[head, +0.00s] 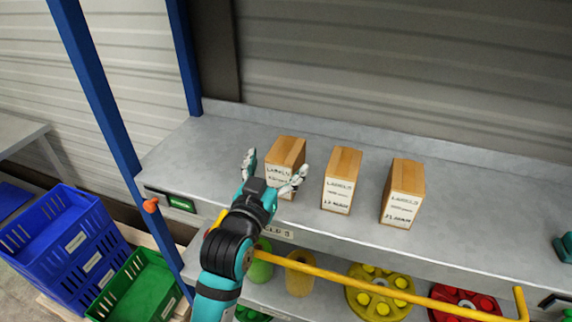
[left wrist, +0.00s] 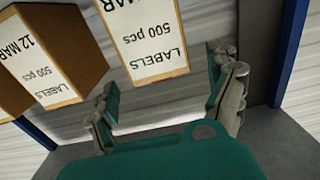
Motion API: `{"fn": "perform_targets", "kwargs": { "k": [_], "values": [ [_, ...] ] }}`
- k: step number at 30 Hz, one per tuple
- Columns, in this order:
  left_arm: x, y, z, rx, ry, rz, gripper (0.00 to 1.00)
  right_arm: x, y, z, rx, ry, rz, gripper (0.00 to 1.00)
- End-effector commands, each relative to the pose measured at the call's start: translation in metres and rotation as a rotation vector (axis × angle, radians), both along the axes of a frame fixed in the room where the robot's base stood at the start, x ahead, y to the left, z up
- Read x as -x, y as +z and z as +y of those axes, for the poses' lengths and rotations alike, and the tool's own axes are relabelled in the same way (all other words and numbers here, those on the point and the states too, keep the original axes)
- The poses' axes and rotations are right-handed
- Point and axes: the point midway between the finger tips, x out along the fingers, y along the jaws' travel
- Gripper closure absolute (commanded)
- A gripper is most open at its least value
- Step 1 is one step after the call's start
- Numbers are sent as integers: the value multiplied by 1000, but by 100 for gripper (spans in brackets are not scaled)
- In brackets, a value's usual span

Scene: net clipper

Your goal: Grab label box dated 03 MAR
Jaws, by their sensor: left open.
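Three brown label boxes with white labels stand in a row on the grey shelf. The left box (head: 287,152) is partly hidden behind my left gripper, and its date cannot be read in the head view. The middle box (head: 342,180) reads 12 MAR. The right box (head: 403,193) has a date that looks like 21 MAR. My left gripper (head: 273,171) is open in front of the left box, with fingers spread towards its two sides. In the left wrist view the left box (left wrist: 143,38) appears upside down between the fingers, its day number cut off; the 12 MAR box (left wrist: 60,62) is beside it.
A yellow rail (head: 370,287) runs below the shelf edge. Yellow (head: 378,293) and red (head: 465,303) round parts lie on the lower shelf. Blue crates (head: 65,240) and a green crate (head: 135,290) stand left.

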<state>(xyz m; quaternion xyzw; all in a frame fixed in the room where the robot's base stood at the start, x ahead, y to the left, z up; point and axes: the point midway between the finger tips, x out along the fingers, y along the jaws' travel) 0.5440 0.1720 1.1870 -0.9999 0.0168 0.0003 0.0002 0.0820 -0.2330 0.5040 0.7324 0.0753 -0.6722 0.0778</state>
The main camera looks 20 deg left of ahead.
Motion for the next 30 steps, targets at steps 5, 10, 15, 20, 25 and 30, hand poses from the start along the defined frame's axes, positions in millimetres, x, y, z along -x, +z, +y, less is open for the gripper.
{"fn": "perform_targets", "kwargs": {
  "k": [5, 10, 15, 20, 25, 30],
  "values": [
    [-12, 1, -1, 1, -1, 1, 11, -14, 6, -1, 0, -2, -23, 60],
    [-35, 4, -1, 1, -1, 1, 11, -12, 22, -2, 2, -3, -18, 60],
    [-57, 2, -1, 0, 0, 1, 11, -5, 29, -3, 3, -3, -8, 60],
    [-62, 0, -1, 1, 0, 0, 11, -2, 28, -3, 4, -3, -2, 60],
    [-62, -1, -1, 1, 0, 0, 15, -2, 28, -3, 4, -2, -2, 60],
    [-62, -1, -1, 1, -1, 0, 37, -2, 28, -3, 3, -2, -3, 60]
  ]
}}
